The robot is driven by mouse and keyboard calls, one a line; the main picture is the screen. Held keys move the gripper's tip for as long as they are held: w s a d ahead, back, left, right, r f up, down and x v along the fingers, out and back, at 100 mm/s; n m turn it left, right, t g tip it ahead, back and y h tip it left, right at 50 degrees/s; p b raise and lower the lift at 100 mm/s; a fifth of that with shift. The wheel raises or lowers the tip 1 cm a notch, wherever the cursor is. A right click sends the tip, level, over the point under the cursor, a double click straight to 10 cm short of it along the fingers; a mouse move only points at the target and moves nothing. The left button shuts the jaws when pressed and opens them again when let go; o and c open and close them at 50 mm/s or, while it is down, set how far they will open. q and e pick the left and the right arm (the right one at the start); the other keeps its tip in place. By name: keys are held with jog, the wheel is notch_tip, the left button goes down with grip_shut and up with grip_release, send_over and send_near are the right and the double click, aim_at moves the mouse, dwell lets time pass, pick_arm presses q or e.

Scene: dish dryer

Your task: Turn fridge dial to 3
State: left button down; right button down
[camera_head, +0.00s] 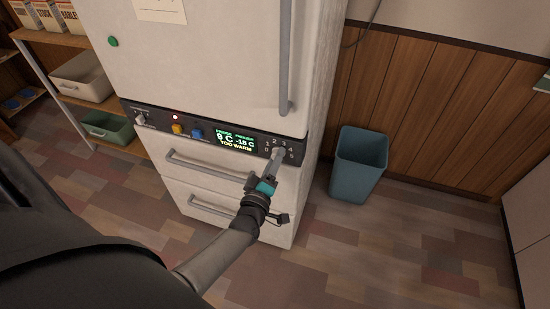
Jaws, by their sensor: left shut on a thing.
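The white fridge (235,65) stands in front of me with a dark control panel (165,122) across its middle. The panel's display (236,141) reads 9 C, -18 C and TOO WARM in green and yellow. At the panel's right end is a dial (278,152) with small numbers around it; 2, 3 and 4 show above it. My left gripper (272,168) is at the dial, shut on it. The gripper partly covers the dial, and I cannot tell which number it points to. My right gripper is not in view.
A second knob (140,118) and yellow and blue buttons (178,129) are on the panel's left. Drawer handles (205,165) lie below. A blue bin (359,165) stands right of the fridge; shelves with tubs (82,77) stand left.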

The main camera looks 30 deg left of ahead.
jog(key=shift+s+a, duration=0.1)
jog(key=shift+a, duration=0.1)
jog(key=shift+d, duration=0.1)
pick_arm(q)
jog(key=shift+c, duration=2)
grip_release()
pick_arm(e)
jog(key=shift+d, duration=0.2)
pick_arm(q)
jog(key=shift+s, duration=0.15)
jog(key=p+v, duration=0.2)
jog(key=v, duration=1.3)
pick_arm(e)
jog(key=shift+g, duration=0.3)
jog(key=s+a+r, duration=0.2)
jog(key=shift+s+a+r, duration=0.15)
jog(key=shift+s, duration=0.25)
pick_arm(q)
jog(key=shift+d, duration=0.15)
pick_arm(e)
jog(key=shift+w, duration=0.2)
